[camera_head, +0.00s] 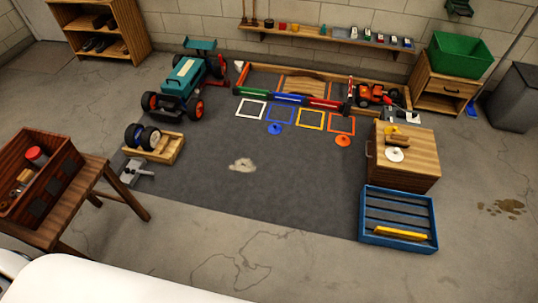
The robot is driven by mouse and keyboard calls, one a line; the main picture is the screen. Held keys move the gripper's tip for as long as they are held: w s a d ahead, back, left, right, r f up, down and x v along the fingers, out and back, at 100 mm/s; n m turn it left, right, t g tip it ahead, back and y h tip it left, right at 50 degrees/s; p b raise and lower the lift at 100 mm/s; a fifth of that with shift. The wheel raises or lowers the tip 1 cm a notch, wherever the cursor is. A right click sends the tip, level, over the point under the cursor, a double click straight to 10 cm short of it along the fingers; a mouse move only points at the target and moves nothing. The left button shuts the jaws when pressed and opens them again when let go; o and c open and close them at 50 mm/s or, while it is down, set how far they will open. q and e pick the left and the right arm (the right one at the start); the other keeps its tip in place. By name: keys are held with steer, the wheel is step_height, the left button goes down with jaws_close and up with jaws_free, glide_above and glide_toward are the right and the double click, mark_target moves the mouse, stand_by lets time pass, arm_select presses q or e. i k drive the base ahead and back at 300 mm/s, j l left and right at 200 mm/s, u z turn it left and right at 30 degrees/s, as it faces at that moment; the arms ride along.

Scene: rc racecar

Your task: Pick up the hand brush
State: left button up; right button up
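I cannot clearly make out a hand brush in the head view. A small yellow and dark item (394,131) lies on top of the wooden cabinet (405,170) at the right, beside a white disc (394,155); it is too small to identify. A blue piece (471,108) stands on the floor by the shelf unit at the right, at the foot of a long pole. A pale patch of loose material (242,165) lies on the grey mat (290,190). Neither of my grippers is in view.
A wooden stool (85,200) with a red-brown toolbox (35,180) stands at the left. A blue slatted crate (365,215) with a yellow bar (400,233) lies at the right. A teal car (185,80) stands behind. The mat's middle and front floor are mostly clear.

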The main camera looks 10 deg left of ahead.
mark_target(395, 139)
steer(key=i+z, duration=0.25)
steer(key=i, duration=0.7)
